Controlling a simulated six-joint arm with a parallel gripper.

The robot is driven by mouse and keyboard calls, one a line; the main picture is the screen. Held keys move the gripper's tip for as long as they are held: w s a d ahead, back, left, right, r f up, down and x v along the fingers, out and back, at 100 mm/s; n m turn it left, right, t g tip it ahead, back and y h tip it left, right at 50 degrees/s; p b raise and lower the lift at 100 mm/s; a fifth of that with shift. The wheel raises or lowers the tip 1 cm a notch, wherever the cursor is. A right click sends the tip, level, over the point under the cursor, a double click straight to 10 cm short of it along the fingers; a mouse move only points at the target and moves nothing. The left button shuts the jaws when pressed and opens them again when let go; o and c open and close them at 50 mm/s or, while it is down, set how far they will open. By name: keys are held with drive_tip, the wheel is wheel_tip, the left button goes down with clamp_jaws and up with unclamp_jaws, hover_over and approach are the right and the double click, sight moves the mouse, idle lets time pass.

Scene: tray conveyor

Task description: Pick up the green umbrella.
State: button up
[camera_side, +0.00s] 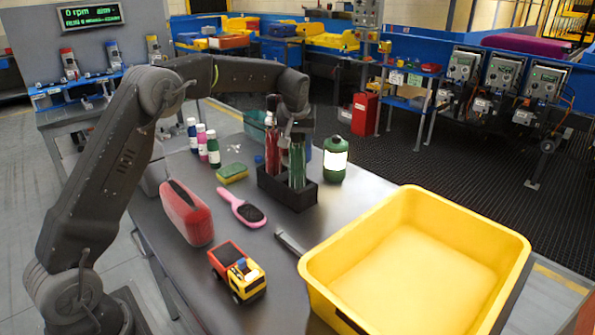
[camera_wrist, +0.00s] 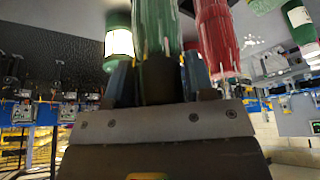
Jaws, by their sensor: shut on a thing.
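The green umbrella (camera_side: 297,165) is folded and stands upright in a black holder (camera_side: 302,196), which hides its lower end. The red umbrella (camera_side: 272,150) stands beside it in the same holder, to its left. My gripper (camera_side: 296,134) is at the top of the green umbrella and is shut on it. In the wrist view the green umbrella (camera_wrist: 158,38) lies between the two fingers of my gripper (camera_wrist: 158,78), and the red umbrella (camera_wrist: 216,38) is close by on the right, outside the fingers.
A green jar (camera_side: 335,160) stands close right of the holder. Several small bottles (camera_side: 202,143), a sponge (camera_side: 232,173), a pink brush (camera_side: 241,207), a red case (camera_side: 187,212) and a toy truck (camera_side: 238,272) lie to the left and front. A large yellow bin (camera_side: 345,262) fills the front right.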

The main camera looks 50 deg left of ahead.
drive_tip(key=c, duration=0.7)
drive_tip(key=shift+o, duration=0.2)
